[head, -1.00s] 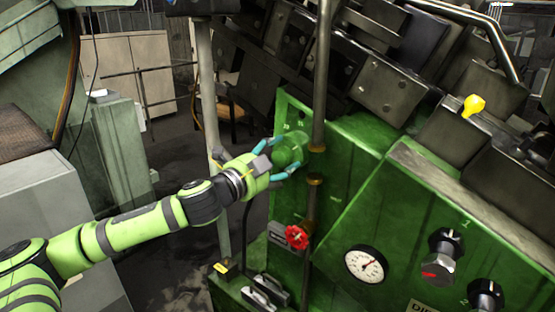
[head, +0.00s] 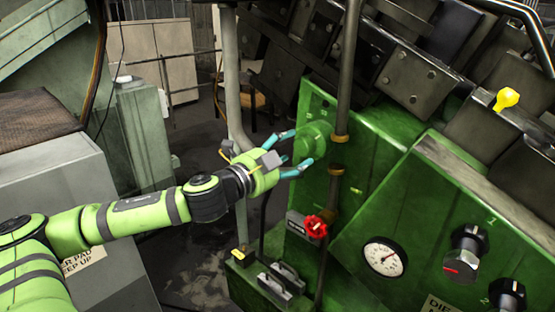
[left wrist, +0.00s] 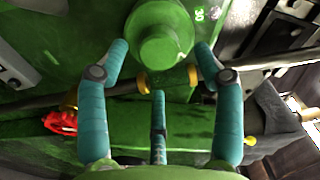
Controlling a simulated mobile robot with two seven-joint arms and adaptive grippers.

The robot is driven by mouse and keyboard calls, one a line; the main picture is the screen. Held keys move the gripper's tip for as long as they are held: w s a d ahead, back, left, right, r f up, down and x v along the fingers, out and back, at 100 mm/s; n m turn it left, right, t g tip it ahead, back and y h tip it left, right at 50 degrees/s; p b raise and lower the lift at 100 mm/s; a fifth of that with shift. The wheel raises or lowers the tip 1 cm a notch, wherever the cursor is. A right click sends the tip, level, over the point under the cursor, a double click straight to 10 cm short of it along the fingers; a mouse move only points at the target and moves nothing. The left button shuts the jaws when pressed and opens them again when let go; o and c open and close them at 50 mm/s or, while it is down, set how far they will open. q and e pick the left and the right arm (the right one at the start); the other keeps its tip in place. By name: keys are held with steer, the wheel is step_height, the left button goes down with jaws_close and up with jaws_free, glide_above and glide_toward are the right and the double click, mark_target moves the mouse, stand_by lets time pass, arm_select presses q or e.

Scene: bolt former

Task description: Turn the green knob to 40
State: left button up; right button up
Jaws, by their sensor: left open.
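The green knob (head: 311,141) is a round, stepped knob on the green panel at the left end of the machine. It also shows at the top of the left wrist view (left wrist: 160,33), with small white marks on the panel to its right. My left gripper (head: 296,153) is open just in front of the knob and a little below it. In the left wrist view its teal fingers (left wrist: 160,70) are spread, two near the knob's lower left and right sides and one below. I see no firm contact. The knob's setting cannot be read. My right gripper is not in view.
A vertical pipe (head: 347,80) with brass collars runs close to the right of the knob. A grey post (head: 229,80) stands left.

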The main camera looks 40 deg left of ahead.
arm_select(q)
steer(key=s, duration=0.4)
steer(key=shift+a, duration=0.2)
stand_by(0.6)
